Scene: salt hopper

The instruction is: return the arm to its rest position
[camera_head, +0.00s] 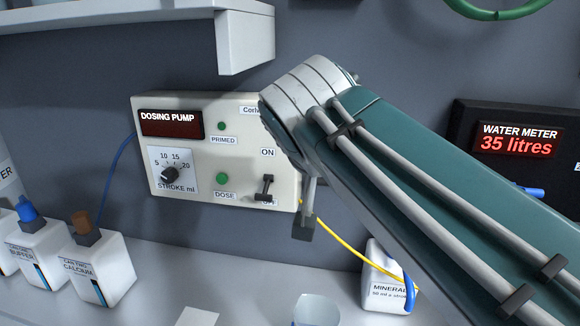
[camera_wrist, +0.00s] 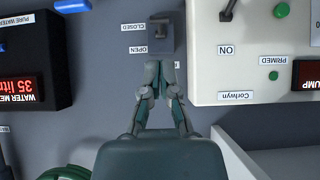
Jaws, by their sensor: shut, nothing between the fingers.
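My arm (camera_head: 430,190) stretches from the lower right to the middle of the head view, with its pale rounded joint (camera_head: 300,95) in front of the dosing pump's right edge. My gripper (camera_wrist: 162,70) shows in the wrist view with its fingers together and nothing between them. Its tips point at the wall just by a small grey plate with a dark lever (camera_wrist: 157,29), labelled OPEN and CLOSED. Whether the tips touch it I cannot tell. In the head view the arm hides most of the gripper.
The cream dosing pump (camera_head: 215,140) is on the wall close beside the arm. A shelf (camera_head: 245,40) overhangs at upper left, and the water meter (camera_head: 515,140) reads 35 litres. Canisters (camera_head: 100,265) stand at lower left, a mineral canister (camera_head: 380,285) and a clear vessel (camera_head: 317,312) below.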

